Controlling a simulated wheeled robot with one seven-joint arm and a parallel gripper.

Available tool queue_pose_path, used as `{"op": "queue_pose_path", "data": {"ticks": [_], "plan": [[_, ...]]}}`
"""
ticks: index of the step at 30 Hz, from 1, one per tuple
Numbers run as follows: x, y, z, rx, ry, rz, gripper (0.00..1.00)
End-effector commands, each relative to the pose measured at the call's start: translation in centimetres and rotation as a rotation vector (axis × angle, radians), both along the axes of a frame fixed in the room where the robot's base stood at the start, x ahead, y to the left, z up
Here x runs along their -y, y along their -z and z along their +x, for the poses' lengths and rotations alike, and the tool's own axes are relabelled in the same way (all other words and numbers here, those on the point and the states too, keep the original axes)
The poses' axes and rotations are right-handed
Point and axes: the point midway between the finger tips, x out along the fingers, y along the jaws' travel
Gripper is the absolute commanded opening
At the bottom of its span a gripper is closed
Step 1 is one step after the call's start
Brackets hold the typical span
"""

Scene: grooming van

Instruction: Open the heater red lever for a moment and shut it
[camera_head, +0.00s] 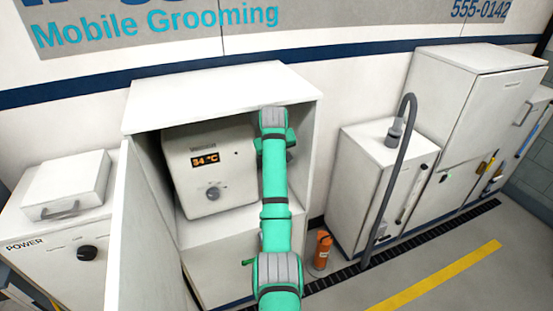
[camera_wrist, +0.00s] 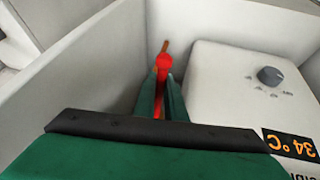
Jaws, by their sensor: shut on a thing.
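The heater (camera_head: 207,165) is a white box inside an open white cabinet, with an orange display reading 34 °C and a grey knob. It also shows at the right of the wrist view (camera_wrist: 230,85). The red lever (camera_wrist: 163,63) stands beside the heater, between it and the cabinet wall, with a copper-coloured pipe at its far end. My gripper (camera_wrist: 162,90) is shut on the red lever, its green fingers on both sides of it. In the head view my green arm reaches into the cabinet at the heater's right and hides the lever and fingertips.
The cabinet (camera_head: 222,92) has its door (camera_head: 125,230) swung open at the left. A power unit (camera_head: 60,220) stands further left. An orange bottle (camera_head: 322,250) stands on the floor by the cabinet. A white unit with a grey hose (camera_head: 385,150) stands to the right.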

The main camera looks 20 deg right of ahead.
Motion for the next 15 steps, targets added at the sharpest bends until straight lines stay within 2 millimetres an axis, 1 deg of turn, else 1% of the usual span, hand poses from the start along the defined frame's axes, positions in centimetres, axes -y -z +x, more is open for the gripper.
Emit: {"op": "queue_pose_path", "data": {"ticks": [1, 2, 3, 4, 12, 15], "plan": [[-0.05, -0.03, 0.0, 0.0, 0.0, 0.001, 0.0], [-0.05, -0.03, -0.01, 0.0, 0.0, 0.001, 0.13], [-0.04, -0.03, -0.01, 0.0, 0.0, 0.001, 0.22], [-0.04, -0.03, -0.02, 0.0, 0.0, 0.001, 0.29], [0.01, -0.03, -0.05, 0.0, 0.001, 0.0, 0.29], [-0.04, -0.35, -0.18, 0.0, 0.001, 0.0, 0.29]]}}
